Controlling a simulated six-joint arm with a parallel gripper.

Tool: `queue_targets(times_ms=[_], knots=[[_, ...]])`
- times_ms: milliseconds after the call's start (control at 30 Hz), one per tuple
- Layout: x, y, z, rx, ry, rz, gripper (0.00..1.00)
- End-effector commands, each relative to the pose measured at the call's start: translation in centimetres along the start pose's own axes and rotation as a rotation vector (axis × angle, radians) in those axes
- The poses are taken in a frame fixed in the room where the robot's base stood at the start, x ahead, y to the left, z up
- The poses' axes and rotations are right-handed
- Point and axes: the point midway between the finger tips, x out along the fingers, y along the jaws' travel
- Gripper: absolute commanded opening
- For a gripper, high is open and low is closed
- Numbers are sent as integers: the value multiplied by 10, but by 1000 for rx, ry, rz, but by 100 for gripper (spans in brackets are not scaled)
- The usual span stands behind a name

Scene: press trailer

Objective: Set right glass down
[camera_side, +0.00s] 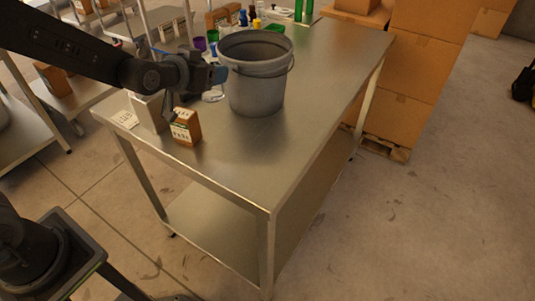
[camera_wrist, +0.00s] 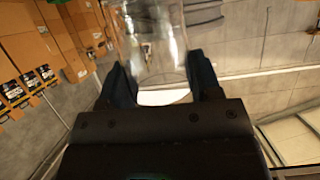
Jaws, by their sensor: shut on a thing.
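My gripper (camera_side: 208,75) is over the steel table, just left of the grey bucket, in the side view. In the wrist view its two dark blue fingers (camera_wrist: 162,82) are shut on a clear glass (camera_wrist: 150,45), one finger on each side. The glass is see-through, and its far part runs out of the top of the picture. In the side view, a clear rounded shape (camera_side: 213,96) shows below the fingers beside the bucket. I cannot tell whether it is the held glass or another, nor whether it touches the table.
The grey bucket (camera_side: 257,85) stands close right of my gripper. A small brown box (camera_side: 186,127) and a pale box (camera_side: 150,112) stand in front, near the left edge. Bottles and coloured cups are behind. The steel table (camera_side: 290,135) is clear at the front right.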

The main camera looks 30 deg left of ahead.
Motion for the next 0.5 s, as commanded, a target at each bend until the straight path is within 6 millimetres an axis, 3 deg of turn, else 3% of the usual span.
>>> queue_targets(times_ms=[33,100,233,367,500], knots=[[-6,17,9,15,0,38,28],[-12,33,18,32,2,77,28],[-20,50,30,50,5,122,28],[-20,66,39,55,3,141,28],[-12,94,54,58,0,144,28]])
